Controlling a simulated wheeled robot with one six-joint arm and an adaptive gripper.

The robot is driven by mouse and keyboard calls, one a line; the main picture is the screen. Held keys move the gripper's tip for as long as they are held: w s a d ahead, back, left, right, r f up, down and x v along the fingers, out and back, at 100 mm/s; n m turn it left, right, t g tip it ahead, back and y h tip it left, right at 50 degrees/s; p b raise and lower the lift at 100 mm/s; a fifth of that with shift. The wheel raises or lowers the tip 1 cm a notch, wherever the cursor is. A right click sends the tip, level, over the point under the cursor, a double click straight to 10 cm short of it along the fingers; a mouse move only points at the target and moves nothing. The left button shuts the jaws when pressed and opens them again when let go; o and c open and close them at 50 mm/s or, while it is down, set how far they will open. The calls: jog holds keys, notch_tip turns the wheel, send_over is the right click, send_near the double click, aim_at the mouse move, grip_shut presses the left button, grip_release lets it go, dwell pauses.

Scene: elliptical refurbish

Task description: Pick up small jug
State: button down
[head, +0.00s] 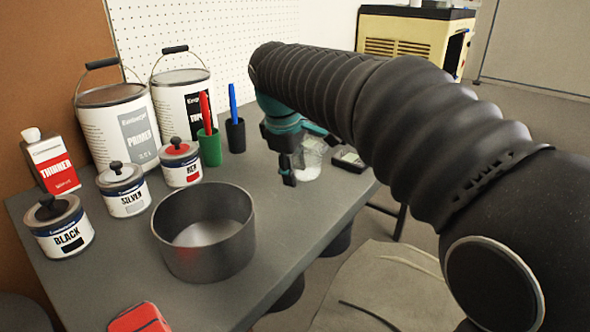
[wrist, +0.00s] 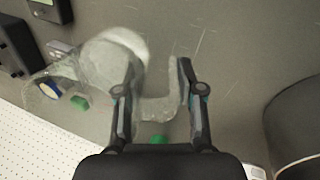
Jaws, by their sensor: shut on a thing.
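The small jug (head: 310,160) is clear glass and stands out faintly near the far right edge of the grey table, partly hidden behind my gripper (head: 290,172). In the wrist view the jug (wrist: 108,62) is left of centre, with its pale handle reaching between the two fingers of my gripper (wrist: 157,75). The fingers are shut on the handle, one on each side of it. I cannot tell whether the jug's base touches the table.
A dark pan (head: 205,232) stands mid-table. Green (head: 209,148) and black (head: 235,136) cups holding markers are left of my gripper. A small dark device (head: 348,159) lies right of the jug. Paint cans (head: 118,125) line the back left.

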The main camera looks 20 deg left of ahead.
jog(key=shift+r+p, duration=0.3)
jog(key=shift+r, duration=1.25)
jog(key=shift+d+r, duration=0.25)
jog(key=shift+r, duration=0.05)
jog(key=w+d+r, duration=0.2)
jog(key=d+r, duration=0.4)
jog(key=d, duration=0.4)
jog(key=shift+d+r+p, duration=0.25)
jog(key=shift+d+p, duration=0.1)
jog(key=shift+d, duration=0.05)
jog(key=shift+w+d, duration=0.1)
dwell(1.5)
